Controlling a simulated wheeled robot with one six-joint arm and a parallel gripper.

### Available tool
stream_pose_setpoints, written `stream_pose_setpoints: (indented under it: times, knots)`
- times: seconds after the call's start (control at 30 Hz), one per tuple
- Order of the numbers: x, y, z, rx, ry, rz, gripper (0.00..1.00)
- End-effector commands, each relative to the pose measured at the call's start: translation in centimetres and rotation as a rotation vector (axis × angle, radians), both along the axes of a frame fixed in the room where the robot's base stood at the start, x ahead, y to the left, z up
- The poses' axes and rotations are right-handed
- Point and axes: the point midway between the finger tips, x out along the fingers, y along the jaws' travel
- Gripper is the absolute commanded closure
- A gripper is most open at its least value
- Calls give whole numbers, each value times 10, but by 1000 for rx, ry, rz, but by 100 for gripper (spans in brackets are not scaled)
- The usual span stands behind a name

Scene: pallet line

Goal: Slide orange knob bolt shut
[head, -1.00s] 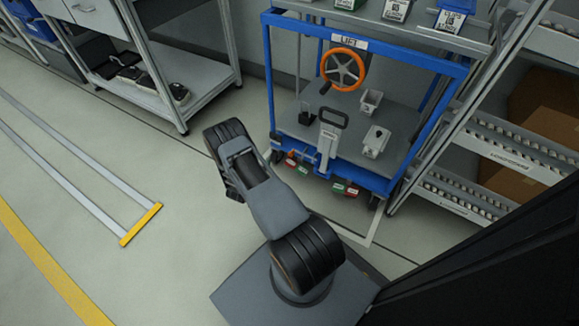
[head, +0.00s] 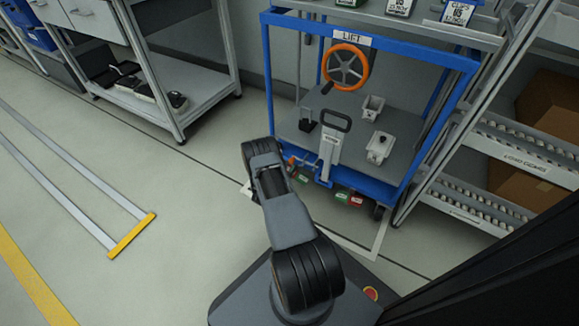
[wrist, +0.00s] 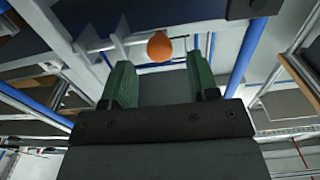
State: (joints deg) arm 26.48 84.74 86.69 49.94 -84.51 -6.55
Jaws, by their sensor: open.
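The orange knob (wrist: 159,47) shows in the wrist view, just beyond my fingertips and between them in the picture. My gripper (wrist: 158,66) is open, with one green-padded finger on each side and nothing held. I cannot tell how much depth separates the fingertips from the knob.
A blue-framed lift cart (head: 393,190) stands ahead, with an orange handwheel (head: 345,67) and a grey lever handle (head: 330,145). Roller racks (head: 515,150) flank it on the right. A grey shelf (head: 205,95) stands to the left. The floor at left is open around a yellow-ended frame (head: 132,236).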

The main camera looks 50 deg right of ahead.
Motion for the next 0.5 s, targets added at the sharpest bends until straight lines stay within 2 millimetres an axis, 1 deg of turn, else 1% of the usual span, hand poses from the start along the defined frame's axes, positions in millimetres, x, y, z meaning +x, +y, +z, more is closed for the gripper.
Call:
stream_pose_setpoints:
  times: [0.03,0.2,0.33,0.5]
  knots:
    - [1,-7,-2,1,-3,-3,46]
    - [5,-20,-1,0,-1,-1,46]
    - [6,-24,0,1,-1,-1,46]
    - [6,-25,0,1,-1,0,46]
